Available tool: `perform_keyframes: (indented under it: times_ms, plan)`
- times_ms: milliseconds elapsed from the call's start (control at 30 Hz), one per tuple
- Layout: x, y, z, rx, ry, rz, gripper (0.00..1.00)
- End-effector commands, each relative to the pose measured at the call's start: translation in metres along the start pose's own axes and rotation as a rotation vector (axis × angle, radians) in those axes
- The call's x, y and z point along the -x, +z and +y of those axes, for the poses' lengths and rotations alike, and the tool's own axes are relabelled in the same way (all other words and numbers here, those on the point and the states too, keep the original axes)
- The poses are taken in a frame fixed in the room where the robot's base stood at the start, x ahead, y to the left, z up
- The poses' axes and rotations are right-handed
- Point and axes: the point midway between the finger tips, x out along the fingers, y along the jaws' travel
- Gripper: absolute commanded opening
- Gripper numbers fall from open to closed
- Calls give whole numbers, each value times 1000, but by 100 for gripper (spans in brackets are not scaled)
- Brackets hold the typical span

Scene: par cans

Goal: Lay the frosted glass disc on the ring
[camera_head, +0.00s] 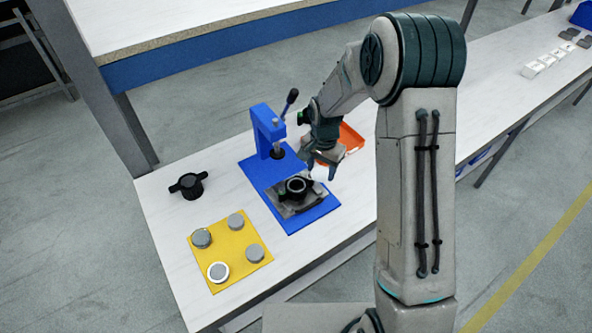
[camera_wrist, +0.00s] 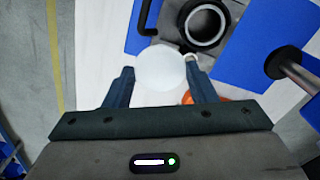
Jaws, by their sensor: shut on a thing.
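The frosted glass disc (camera_wrist: 160,68) is a pale white round plate held between my two fingers in the wrist view. My gripper (camera_wrist: 159,72) is shut on it, with one finger at each side edge. In the head view the ring (camera_head: 297,186) sits on top of a black housing on a grey plate.
A blue press (camera_head: 268,132) with a lever stands behind the ring on a blue base (camera_head: 315,216). An orange tray (camera_head: 351,138) lies behind my gripper. A black two-handled part (camera_head: 188,185) and a yellow mat (camera_head: 228,262) with several round pieces are at left.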

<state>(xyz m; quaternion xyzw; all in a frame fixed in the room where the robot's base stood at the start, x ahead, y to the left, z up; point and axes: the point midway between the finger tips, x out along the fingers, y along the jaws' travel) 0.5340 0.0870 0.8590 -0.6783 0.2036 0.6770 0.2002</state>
Motion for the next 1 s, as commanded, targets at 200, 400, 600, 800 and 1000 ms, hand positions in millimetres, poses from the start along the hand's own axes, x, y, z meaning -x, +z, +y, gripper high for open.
perform_keyframes:
  times_ms: [200, 400, 600, 800, 1000]
  plan:
    - [-9, 18, -47, -266, -3, 0, 40]
    - [-8, 27, -65, -383, -4, -3, 40]
    - [-12, 28, -67, -401, -3, -4, 40]
    - [-27, 28, -67, -399, -2, -4, 40]
    - [-47, 28, -67, -398, -3, -4, 40]
